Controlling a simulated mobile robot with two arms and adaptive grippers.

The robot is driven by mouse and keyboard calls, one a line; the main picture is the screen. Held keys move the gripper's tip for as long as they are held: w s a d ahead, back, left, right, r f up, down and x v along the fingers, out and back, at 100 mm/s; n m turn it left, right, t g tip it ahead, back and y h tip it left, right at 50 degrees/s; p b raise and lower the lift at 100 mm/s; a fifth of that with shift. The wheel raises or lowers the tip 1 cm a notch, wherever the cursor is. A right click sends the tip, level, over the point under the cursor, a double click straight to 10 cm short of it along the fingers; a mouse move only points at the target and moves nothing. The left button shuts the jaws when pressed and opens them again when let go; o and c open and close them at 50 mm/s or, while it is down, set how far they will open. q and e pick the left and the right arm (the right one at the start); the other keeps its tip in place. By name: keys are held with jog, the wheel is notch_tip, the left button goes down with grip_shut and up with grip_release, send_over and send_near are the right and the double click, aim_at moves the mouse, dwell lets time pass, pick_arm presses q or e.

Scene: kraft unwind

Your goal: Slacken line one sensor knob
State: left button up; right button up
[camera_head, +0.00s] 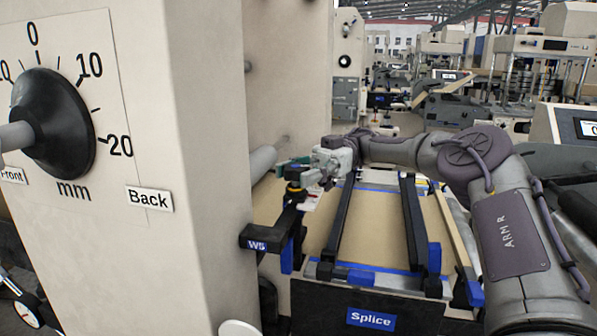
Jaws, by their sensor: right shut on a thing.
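A small dark knob (295,193) with a yellowish band sits on top of the black sensor bracket, whose blue plate reads WS (258,245). My right gripper (293,174) reaches in from the right over the bracket and is shut on the knob. Its fingers hide most of the knob's upper part, and the exact finger contact is too small to make out. My left gripper is not in view.
A big black dial knob (52,125) with a mm scale is on the cream machine panel (205,180) at left. The Splice table (385,235), with black and blue rails, lies below my right arm. A round gauge (27,313) shows at lower left.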

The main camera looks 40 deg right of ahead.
aim_at(299, 165)
jog(key=shift+f, duration=0.35)
jog(key=o, duration=1.2)
jog(key=shift+c, duration=0.2)
jog(key=shift+d+r, duration=0.1)
jog(key=shift+r, duration=0.05)
notch_tip(299, 165, up, 10)
